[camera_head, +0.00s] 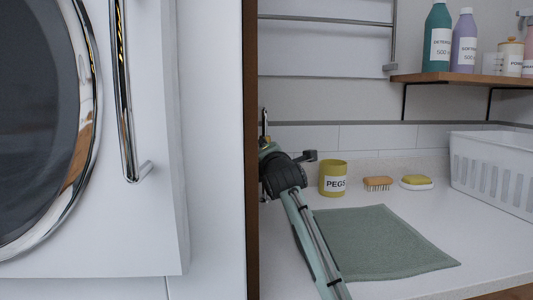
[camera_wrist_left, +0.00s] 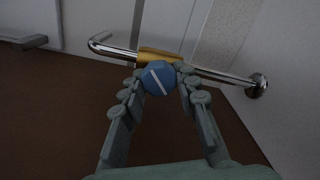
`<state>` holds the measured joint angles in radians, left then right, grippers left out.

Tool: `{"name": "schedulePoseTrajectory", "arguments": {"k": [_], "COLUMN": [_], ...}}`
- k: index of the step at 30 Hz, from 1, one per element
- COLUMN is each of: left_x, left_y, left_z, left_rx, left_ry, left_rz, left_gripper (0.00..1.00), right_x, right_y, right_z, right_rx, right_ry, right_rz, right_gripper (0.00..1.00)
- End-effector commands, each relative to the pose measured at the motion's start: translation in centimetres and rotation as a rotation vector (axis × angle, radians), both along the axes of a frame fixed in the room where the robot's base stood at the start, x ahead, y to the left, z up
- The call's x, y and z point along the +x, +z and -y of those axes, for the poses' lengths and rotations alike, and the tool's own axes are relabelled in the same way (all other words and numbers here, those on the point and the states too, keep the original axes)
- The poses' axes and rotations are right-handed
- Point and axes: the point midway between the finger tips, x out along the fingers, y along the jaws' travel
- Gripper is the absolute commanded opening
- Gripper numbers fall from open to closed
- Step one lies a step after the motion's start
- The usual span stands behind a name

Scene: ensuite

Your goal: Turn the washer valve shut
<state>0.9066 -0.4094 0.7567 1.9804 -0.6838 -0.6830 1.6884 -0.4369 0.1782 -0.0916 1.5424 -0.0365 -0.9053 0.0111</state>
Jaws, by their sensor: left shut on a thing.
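The washer valve has a brass body (camera_wrist_left: 160,55) on a chrome pipe (camera_wrist_left: 222,77) and a round blue knob (camera_wrist_left: 158,80) with a white line. The line slants from upper left to lower right, more steeply than the pipe. My left gripper (camera_wrist_left: 160,76) has its fingers on both sides of the knob and is shut on it. In the head view my left gripper (camera_head: 267,150) is at the wall beside the brown panel edge, mostly hidden behind its own wrist. A bit of the valve's pipe (camera_head: 264,119) shows above it; the knob is hidden there. My right gripper is in neither view.
A white washer door (camera_head: 40,120) with a chrome handle (camera_head: 126,100) fills the left. On the counter are a yellow pegs pot (camera_head: 333,178), a brush (camera_head: 377,183), a soap dish (camera_head: 416,184), a green mat (camera_head: 380,245) and a white basket (camera_head: 495,180). A shelf (camera_head: 460,79) holds bottles.

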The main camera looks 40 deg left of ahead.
Motion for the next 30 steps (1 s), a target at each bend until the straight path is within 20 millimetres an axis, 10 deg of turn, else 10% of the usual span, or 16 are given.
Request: {"name": "schedulePoseTrajectory", "arguments": {"k": [30], "left_x": [-0.02], "left_y": [0.19], "left_z": [-0.03], "left_rx": [0.443], "left_ry": [-0.001], "left_rz": [-0.558], "left_gripper": [0.01], "right_x": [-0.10], "right_y": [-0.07], "right_z": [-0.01], "right_rx": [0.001], "right_ry": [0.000], "right_rz": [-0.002], "right_gripper": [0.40]}}
